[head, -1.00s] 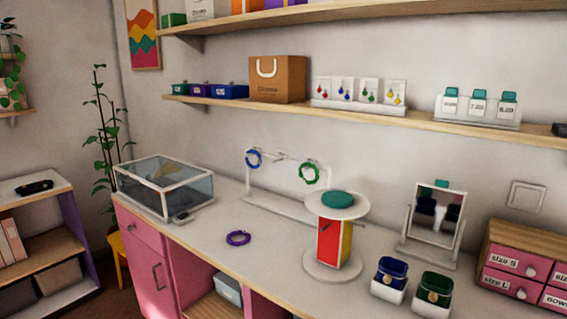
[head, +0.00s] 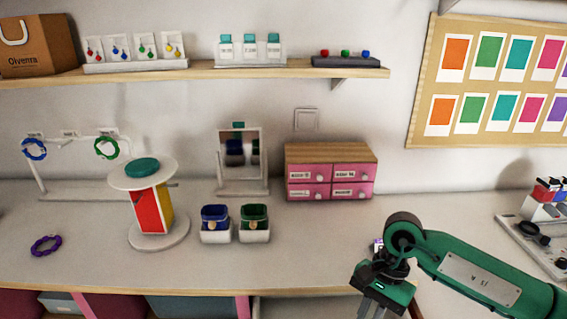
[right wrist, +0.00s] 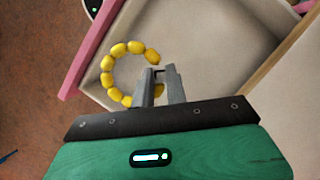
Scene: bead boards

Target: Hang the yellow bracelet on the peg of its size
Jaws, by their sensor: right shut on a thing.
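The yellow bracelet (right wrist: 112,65) is a ring of large yellow beads in the right wrist view. My right gripper (right wrist: 164,72) is shut on it, and the ring hangs to the left of the fingers. In the head view my right gripper (head: 372,308) is low, at the counter's front edge; the bracelet cannot be seen there. The white peg stand (head: 77,195) is at the far left of the counter. A blue bracelet (head: 34,148) and a green bracelet (head: 106,147) hang on its outer pegs. The middle peg looks empty; its label is too small to read. My left gripper is out of view.
A purple bracelet (head: 46,245) lies on the counter (head: 300,250). A round-topped display stand (head: 150,205), a mirror (head: 240,160), two small boxes (head: 215,235) and a pink drawer chest (head: 330,170) stand between the peg stand and my right arm. Counter room is free in front of the chest.

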